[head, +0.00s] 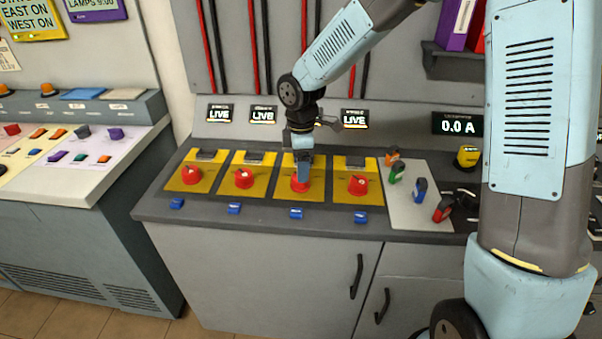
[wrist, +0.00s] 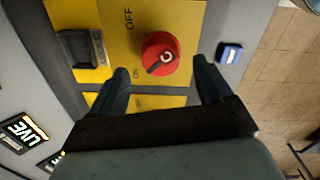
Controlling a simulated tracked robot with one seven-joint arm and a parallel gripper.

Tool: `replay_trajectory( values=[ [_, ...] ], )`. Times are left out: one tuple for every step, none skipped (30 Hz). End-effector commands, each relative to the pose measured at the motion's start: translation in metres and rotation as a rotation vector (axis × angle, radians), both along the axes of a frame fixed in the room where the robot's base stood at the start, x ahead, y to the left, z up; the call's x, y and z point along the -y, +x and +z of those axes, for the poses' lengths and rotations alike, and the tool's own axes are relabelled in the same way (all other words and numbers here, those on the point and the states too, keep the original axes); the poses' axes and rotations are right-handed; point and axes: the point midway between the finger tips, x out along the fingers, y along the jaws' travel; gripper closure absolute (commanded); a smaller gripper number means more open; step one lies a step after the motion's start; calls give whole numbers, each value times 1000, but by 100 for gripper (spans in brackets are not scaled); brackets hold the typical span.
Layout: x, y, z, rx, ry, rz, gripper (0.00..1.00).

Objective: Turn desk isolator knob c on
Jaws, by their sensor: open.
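Four red knobs sit on yellow plates on the desk; I take the third from the left as knob c (wrist: 160,54). In the head view knob c (head: 300,185) is partly hidden by my gripper (head: 304,172), which points down at it. In the wrist view my gripper (wrist: 160,70) is open, with one finger on each side of the knob's near edge; contact cannot be told. OFF and ON are printed on its yellow plate (wrist: 110,25). A dark mark on the knob points lower left, towards the ON lettering.
The other red knobs (head: 190,175) (head: 244,178) (head: 358,185) stand close on both sides. Blue tabs (head: 296,213) line the front edge. Coloured levers (head: 420,190) stand to the right. Three LIVE displays (head: 220,114) (head: 263,115) (head: 355,119) show; my arm blocks the space between two of them.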

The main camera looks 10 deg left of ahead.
Motion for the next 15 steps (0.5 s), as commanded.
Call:
replay_trajectory(
  values=[
    [0, 1, 12, 4, 1, -1, 21],
    [0, 1, 18, 5, 2, -3, 21],
    [1, 1, 25, 4, 1, -2, 21],
    [1, 0, 31, 4, 1, -1, 21],
    [1, 0, 37, 4, 1, -2, 21],
    [0, 0, 45, 4, 2, -2, 21],
    [0, 0, 51, 4, 1, -1, 21],
    [1, 0, 56, 3, 1, -1, 21],
    [1, -1, 62, 4, 1, -2, 21],
    [1, -1, 67, 2, 0, -2, 21],
    [1, -1, 71, 2, 0, -2, 21],
    [1, -1, 76, 3, 1, -1, 21],
    [1, -1, 79, 3, 1, -1, 21],
    [1, -1, 82, 2, 0, -1, 21],
    [1, -1, 85, 1, 0, -1, 21]
  ],
)
